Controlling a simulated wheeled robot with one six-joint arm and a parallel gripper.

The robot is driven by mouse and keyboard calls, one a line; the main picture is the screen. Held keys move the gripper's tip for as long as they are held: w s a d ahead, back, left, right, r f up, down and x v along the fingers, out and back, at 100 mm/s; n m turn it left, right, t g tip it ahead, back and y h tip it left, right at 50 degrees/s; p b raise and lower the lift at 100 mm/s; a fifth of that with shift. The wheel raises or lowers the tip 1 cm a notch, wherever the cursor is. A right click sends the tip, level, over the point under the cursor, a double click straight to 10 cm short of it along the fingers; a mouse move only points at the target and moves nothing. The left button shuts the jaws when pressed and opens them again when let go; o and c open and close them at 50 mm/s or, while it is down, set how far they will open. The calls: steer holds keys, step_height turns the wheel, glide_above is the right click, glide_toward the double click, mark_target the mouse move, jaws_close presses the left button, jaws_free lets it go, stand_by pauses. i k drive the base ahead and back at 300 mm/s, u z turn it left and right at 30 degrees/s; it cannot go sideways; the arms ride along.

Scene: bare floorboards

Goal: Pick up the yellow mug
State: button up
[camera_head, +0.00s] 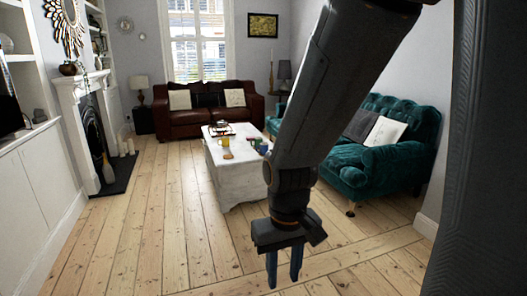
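The yellow mug (225,141) stands on top of the white coffee table (231,179), near the middle of the room. It is small in the view. My gripper (284,272) hangs pointing down over the bare floorboards in the foreground, on the near side of the table and well apart from the mug. Its two dark fingers are spread with a gap between them, and nothing shows between them. My arm crosses the upper right of the view and hides part of the table's right side.
Small dark and green items (258,145) and a small brownish item (228,155) sit near the mug. A brown leather sofa (190,121) stands behind the table, a teal sofa (378,166) to the right, a fireplace (90,131) left. Floor left of the table is clear.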

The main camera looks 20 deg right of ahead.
mark_target(225, 141)
steer(key=u, duration=0.4)
steer(key=i, duration=1.6)
steer(key=u, duration=0.45)
steer(key=i, duration=3.95)
steer(key=z, duration=1.45)
steer(key=i, duration=1.5)
steer(key=z, duration=1.05)
steer(key=i, duration=0.4)
steer(key=z, duration=0.2)
